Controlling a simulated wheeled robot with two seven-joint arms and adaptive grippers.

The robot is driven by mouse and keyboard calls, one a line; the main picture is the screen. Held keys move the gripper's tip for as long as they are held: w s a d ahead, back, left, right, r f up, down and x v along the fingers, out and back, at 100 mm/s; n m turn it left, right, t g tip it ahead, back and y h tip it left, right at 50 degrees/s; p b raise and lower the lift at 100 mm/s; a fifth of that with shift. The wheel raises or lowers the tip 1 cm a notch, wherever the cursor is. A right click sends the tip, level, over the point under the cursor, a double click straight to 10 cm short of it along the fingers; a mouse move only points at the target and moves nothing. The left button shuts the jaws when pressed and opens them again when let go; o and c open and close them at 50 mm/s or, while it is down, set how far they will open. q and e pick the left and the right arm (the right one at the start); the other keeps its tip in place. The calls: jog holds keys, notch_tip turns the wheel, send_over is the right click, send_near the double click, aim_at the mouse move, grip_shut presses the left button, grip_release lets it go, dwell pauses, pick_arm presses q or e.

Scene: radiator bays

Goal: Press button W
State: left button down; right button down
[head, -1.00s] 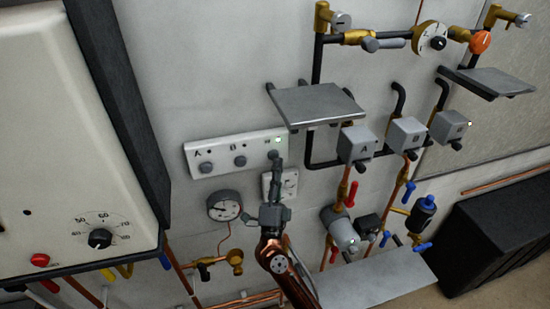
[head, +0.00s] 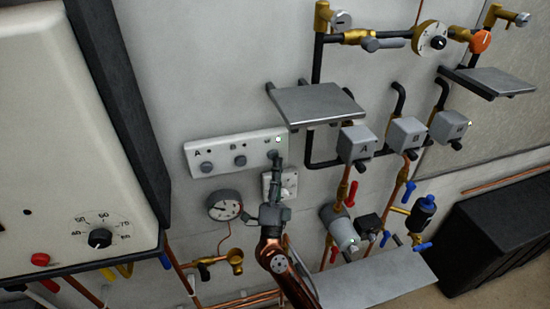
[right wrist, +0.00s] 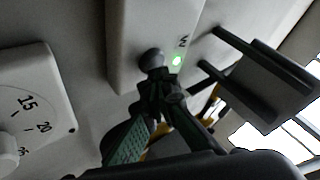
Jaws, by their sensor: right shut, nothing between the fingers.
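The white button panel (head: 222,156) on the wall carries buttons marked A and B and, at its right end, button W. Button W (right wrist: 152,59) shows in the right wrist view as a dark round knob beside the letter W and a lit green lamp (right wrist: 176,60). In the head view my gripper mostly hides it. My right gripper (head: 276,158) is shut and empty, its fingertips at button W. In the right wrist view the fingertips (right wrist: 157,80) are right at the knob; I cannot tell if they touch or press it. My left gripper is out of view.
A grey shelf (head: 316,105) juts out at the upper right of the panel. A white dial box (head: 287,184) and a round gauge (head: 224,205) sit below it. Valve boxes and pipes stand to the right, and a white boiler casing (head: 70,110) to the left.

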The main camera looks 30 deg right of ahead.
jog(key=shift+w, duration=0.1)
jog(key=shift+w+r+p, duration=0.15)
jog(key=shift+w+p, duration=0.05)
jog(key=shift+p, duration=0.1)
dwell(0.4)
jog(key=shift+s+p, duration=0.1)
jog(key=shift+p, duration=0.2)
jog(key=shift+f, duration=0.2)
jog(key=shift+s+a, duration=0.1)
jog(key=shift+s+a+p, duration=0.2)
jog(key=shift+s, duration=0.75)
jog(key=shift+s+a+p, duration=0.15)
jog(key=shift+s+a, duration=0.05)
jog(key=shift+s, duration=0.75)
jog(key=shift+s+a+p, duration=0.2)
jog(key=shift+s, duration=0.75)
